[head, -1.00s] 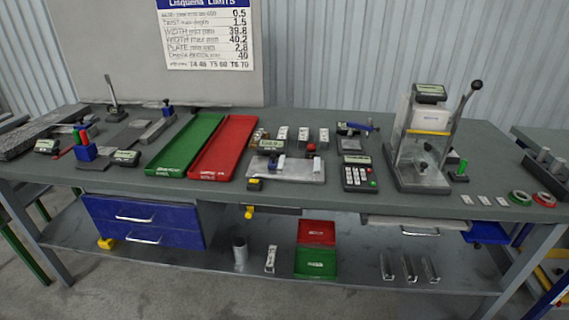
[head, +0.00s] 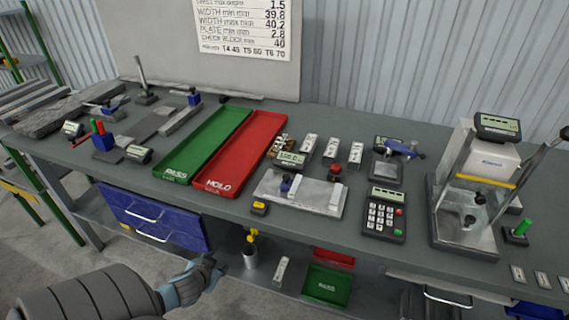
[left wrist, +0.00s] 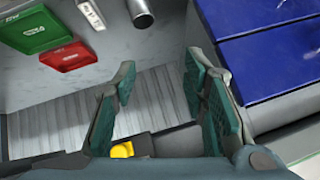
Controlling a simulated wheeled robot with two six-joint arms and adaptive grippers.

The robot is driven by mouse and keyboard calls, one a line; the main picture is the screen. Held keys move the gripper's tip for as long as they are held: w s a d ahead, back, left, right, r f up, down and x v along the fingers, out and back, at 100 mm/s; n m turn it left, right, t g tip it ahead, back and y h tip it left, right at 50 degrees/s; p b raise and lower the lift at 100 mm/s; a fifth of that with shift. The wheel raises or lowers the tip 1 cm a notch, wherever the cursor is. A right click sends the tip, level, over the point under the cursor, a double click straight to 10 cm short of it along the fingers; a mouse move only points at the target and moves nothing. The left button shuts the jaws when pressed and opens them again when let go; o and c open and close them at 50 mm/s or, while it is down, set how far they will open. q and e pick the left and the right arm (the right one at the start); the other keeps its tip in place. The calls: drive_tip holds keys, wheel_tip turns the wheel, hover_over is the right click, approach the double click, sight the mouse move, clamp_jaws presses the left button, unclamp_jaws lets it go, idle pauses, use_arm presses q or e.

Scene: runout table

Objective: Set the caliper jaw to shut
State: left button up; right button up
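A metal bench fixture (head: 316,196) sits at the middle front of the table in the head view, with a small blue slider (head: 286,183) on it and a digital display (head: 290,158) behind. It looks like the caliper, but I cannot tell for sure or read how far its jaw is open. My left gripper (head: 207,271) is low in front of the table, below its front edge and apart from the fixture. In the left wrist view the left gripper (left wrist: 160,82) has its two green-padded fingers spread with nothing between them. My right gripper is not in view.
Green (head: 205,145) and red (head: 240,150) trays lie left of the fixture. A keypad device (head: 384,213) and a lever press (head: 465,210) stand right. Blue drawers (head: 150,215) hang under the table. A yellow piece (head: 259,208) sits at the front edge.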

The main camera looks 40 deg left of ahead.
use_arm(q)
drive_tip(key=w+d+r+t+h+p, duration=0.15)
drive_tip(key=w+r, duration=0.25)
drive_tip(key=r, duration=0.5)
drive_tip(key=w+d+r+t+h, duration=0.1)
drive_tip(key=w+d+r+t, duration=0.25)
drive_tip(key=r, duration=0.55)
drive_tip(key=w+d+r+t+h, duration=0.15)
drive_tip(key=w+r, duration=0.25)
drive_tip(key=r, duration=0.5)
drive_tip(key=b, duration=1)
approach(287, 175)
drive_tip(key=shift+f+y, duration=0.3)
drive_tip(key=shift+f, duration=0.15)
drive_tip(key=shift+m, duration=0.3)
drive_tip(key=x, duration=0.4)
drive_tip(key=b+x, duration=0.1)
drive_tip(key=x, duration=0.2)
drive_tip(key=shift+w+d+r, duration=0.2)
drive_tip(key=shift+w+r, duration=0.05)
drive_tip(key=shift+r, duration=0.05)
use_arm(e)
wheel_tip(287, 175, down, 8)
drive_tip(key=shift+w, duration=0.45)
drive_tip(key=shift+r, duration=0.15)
use_arm(q)
clamp_jaws()
